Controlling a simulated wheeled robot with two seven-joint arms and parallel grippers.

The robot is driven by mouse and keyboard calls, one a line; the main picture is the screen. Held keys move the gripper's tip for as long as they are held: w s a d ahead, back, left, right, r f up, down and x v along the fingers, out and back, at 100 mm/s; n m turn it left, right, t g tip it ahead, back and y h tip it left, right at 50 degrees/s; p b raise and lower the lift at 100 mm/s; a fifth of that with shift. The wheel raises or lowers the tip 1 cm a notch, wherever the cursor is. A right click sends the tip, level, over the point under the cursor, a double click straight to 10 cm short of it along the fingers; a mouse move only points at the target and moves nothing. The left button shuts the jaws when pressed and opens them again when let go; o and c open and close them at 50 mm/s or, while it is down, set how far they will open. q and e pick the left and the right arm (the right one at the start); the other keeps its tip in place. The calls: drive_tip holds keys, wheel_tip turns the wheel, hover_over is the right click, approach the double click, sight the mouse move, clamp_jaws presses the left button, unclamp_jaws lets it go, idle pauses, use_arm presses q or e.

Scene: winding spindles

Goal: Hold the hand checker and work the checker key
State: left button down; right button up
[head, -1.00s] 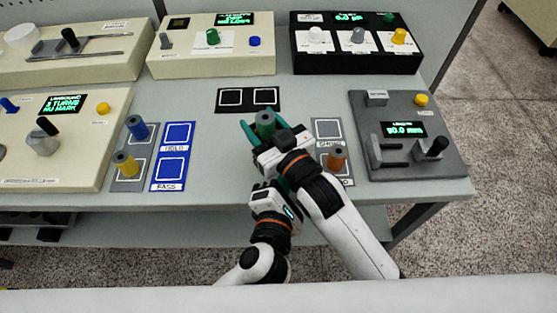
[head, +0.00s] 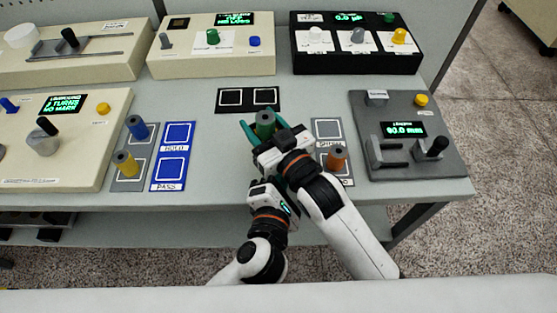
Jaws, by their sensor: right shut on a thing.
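My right gripper (head: 262,131) is shut on a green spindle (head: 264,121), which stands upright between its teal fingers over the middle of the bench. My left gripper (head: 264,190) is just below and in front of it; its fingers are hidden or too small to judge. I cannot tell which thing is the hand checker or its key. A grey gauge unit (head: 452,165) with a display, a yellow button (head: 421,99) and a black-topped lever (head: 436,147) stands at the right, apart from both grippers.
Cream units (head: 100,160) stand at the left and back, a black unit (head: 320,62) at the back right. A blue pad (head: 172,156), a yellow spindle (head: 124,164), a blue spindle (head: 137,128) and an orange spindle (head: 336,160) flank my grippers. A black pad (head: 248,107) lies behind.

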sight(295, 201)
use_arm(q)
drive_tip(key=shift+w+a, duration=0.45)
drive_tip(key=shift+w, duration=0.15)
use_arm(e)
drive_tip(key=shift+s+f, duration=0.1)
drive_tip(key=shift+f, duration=0.05)
idle(0.3)
use_arm(q)
drive_tip(key=shift+w+a, duration=0.1)
drive_tip(key=shift+w, duration=0.05)
use_arm(e)
drive_tip(key=shift+s+a, duration=0.1)
idle(0.4)
use_arm(q)
drive_tip(key=shift+s+d, duration=0.4)
drive_tip(key=shift+s, duration=0.45)
drive_tip(key=shift+s+d, duration=0.45)
drive_tip(key=shift+s, duration=0.3)
drive_tip(key=shift+s+d, duration=0.45)
drive_tip(key=shift+s, duration=0.25)
drive_tip(key=shift+s+d, duration=0.45)
drive_tip(key=shift+s, duration=0.3)
use_arm(e)
drive_tip(key=shift+w, duration=0.2)
use_arm(q)
drive_tip(key=shift+w, duration=0.1)
use_arm(e)
drive_tip(key=o, duration=1.3)
